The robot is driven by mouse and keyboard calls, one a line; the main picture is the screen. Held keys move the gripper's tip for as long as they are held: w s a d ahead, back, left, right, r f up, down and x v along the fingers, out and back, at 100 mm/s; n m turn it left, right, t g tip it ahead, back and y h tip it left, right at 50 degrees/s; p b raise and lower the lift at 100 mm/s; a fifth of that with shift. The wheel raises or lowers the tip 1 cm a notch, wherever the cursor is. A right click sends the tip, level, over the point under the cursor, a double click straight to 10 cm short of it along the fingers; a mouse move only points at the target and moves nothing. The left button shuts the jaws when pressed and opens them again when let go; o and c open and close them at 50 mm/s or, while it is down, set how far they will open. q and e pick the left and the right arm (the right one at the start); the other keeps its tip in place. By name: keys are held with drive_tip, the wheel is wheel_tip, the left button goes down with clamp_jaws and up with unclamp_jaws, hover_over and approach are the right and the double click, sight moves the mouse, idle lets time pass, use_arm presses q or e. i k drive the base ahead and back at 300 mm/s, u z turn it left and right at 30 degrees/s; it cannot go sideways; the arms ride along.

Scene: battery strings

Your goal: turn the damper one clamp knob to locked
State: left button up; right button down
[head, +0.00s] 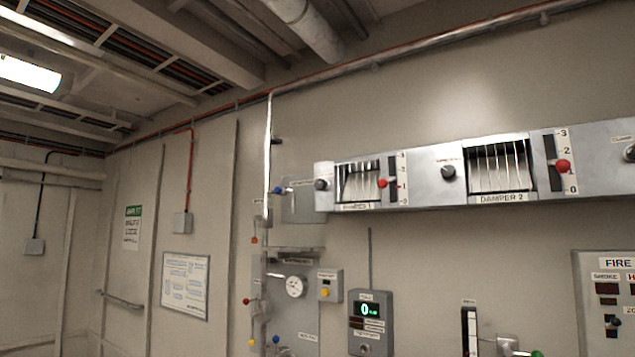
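The damper panel (420,182) is a long grey box high on the wall at the right. The damper 1 louver window (358,182) is near its left end, with a red-knobbed slider (383,183) beside a 0 to 3 scale. One black knob (321,184) is left of this window. Another black knob (448,172), under a small label, is between the damper 1 slider and the damper 2 window (499,166). I cannot tell which is the damper one clamp knob, nor read locked or unlocked marks. Neither gripper is in view.
A red-knobbed damper 2 slider (562,166) and a third black knob (629,153) are further right. Below are a gauge (294,286), a green-lit display box (371,322) and a fire panel (606,300). A blue-handled valve (279,190) is left of the damper panel.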

sight(320, 185)
drive_tip(key=z, duration=0.2)
drive_tip(key=i, duration=0.9)
drive_tip(key=z, duration=0.15)
